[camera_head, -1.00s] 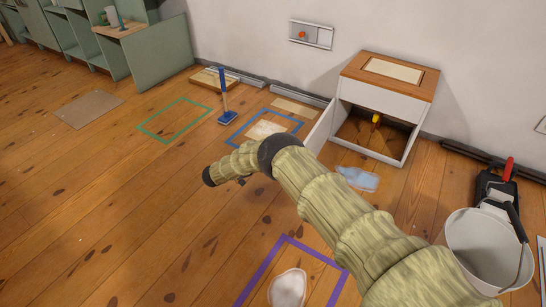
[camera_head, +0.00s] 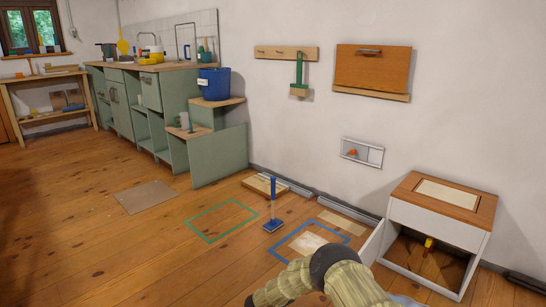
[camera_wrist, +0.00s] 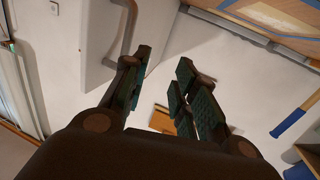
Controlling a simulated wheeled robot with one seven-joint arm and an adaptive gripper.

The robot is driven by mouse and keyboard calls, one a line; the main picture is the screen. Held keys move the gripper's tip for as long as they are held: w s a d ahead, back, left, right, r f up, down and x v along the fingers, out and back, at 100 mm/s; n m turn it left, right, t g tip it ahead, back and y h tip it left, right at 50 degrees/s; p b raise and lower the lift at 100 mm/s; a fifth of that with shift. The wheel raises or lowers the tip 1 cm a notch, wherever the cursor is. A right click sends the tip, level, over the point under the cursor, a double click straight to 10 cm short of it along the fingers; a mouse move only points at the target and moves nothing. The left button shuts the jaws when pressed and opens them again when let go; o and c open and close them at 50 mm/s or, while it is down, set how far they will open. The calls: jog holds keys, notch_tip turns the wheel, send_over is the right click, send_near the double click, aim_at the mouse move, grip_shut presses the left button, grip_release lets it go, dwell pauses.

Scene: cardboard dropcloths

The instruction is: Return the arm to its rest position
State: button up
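My arm (camera_head: 350,284), in a yellowish ribbed sleeve, enters the head view at the bottom, right of centre, with a dark joint at its bend. The gripper itself is out of the head view or hidden. In the wrist view my gripper (camera_wrist: 160,90) shows its two dark fingers with teal pads standing apart. Nothing is seen between the pads, so it is open and empty.
A white cabinet (camera_head: 442,213) with a wooden top stands open at the right. A blue-handled tool (camera_head: 273,205) stands near the blue floor outline (camera_head: 285,240). A green outline (camera_head: 197,231) lies further left. Green kitchen units (camera_head: 207,160) line the back.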

jog(key=s+d+f+n+y+p, duration=0.1)
jog(key=s+f+n+y, duration=0.1)
jog(key=s, duration=0.6)
jog(key=s+d+f+n+y+p, duration=0.1)
jog(key=s+f+n+y+p, duration=0.1)
jog(key=s+y, duration=0.4)
jog(key=s+d+f+n+y+p, duration=0.1)
jog(key=s+f+n+y, duration=0.2)
jog(key=s, duration=0.6)
jog(key=shift+s+d+f+n+y, duration=0.15)
jog(key=shift+n+y, duration=0.2)
jog(key=shift+n, duration=0.35)
jog(key=shift+s+d+f+n+y, duration=0.15)
jog(key=shift+n+y, duration=0.2)
jog(key=shift+n, duration=0.35)
jog(key=s+d+r+n+g+y+p, duration=0.1)
jog(key=s+d+r+g+p, duration=0.3)
jog(key=s, duration=1.3)
jog(key=s+d+r+g+y+b, duration=0.15)
jog(key=s+r+g, duration=0.45)
jog(key=s, duration=1.2)
notch_tip(320, 180, up, 38)
jog(key=p, duration=3.8)
jog(key=shift+r+t+p, duration=0.25)
jog(key=shift+t+p, duration=0.05)
